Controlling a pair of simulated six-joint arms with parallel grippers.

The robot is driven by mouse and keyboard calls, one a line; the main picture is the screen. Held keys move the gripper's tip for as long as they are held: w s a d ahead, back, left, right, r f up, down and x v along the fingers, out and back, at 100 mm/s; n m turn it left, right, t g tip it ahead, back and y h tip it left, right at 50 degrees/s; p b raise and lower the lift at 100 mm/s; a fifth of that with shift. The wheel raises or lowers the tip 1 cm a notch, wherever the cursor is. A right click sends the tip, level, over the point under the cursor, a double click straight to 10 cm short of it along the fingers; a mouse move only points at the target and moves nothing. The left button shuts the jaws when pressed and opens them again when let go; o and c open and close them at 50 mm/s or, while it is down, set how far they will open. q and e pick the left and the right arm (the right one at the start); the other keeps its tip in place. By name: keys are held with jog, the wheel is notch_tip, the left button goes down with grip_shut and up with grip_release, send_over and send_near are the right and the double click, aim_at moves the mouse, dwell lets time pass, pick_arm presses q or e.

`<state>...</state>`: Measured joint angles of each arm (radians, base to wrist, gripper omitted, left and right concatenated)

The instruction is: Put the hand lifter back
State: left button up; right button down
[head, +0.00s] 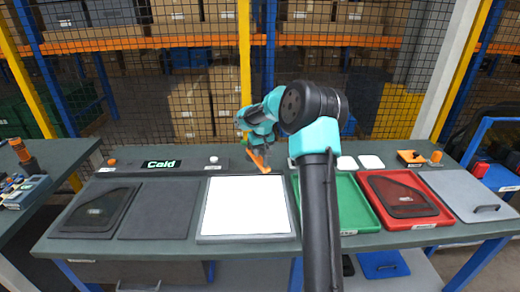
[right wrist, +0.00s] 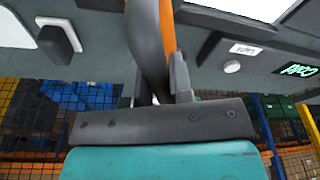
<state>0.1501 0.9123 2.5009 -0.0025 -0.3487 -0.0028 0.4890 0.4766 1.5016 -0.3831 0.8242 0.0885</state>
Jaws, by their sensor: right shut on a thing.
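My right gripper (head: 258,148) is above the back edge of the bench, behind the white lit panel (head: 248,207). It is shut on the hand lifter (head: 260,162), which shows as a small orange piece hanging below the fingers. In the right wrist view the lifter (right wrist: 150,42) is a dark grey curved body with an orange strip along one side, held between the fingers (right wrist: 158,92). Its far end is cut off by the top of that view. My left gripper is not in view.
An orange holder-like piece (head: 410,157) and an orange knob (head: 436,157) stand at the back right. A green tray (head: 345,210) and a red tray (head: 412,218) holding a dark panel (head: 400,195) lie right of the white panel.

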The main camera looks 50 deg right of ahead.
jog(key=w+d, duration=0.7)
jog(key=d, duration=0.1)
jog(key=shift+f, duration=0.45)
jog(key=shift+s+x, duration=0.15)
jog(key=shift+x, duration=0.7)
jog(key=shift+s+x, duration=0.2)
jog(key=shift+x, duration=0.65)
jog(key=shift+a+f, duration=0.1)
jog(key=shift+f, duration=0.6)
jog(key=c, duration=1)
grip_release()
jog(key=v, duration=1.3)
jog(key=shift+w+r, duration=0.1)
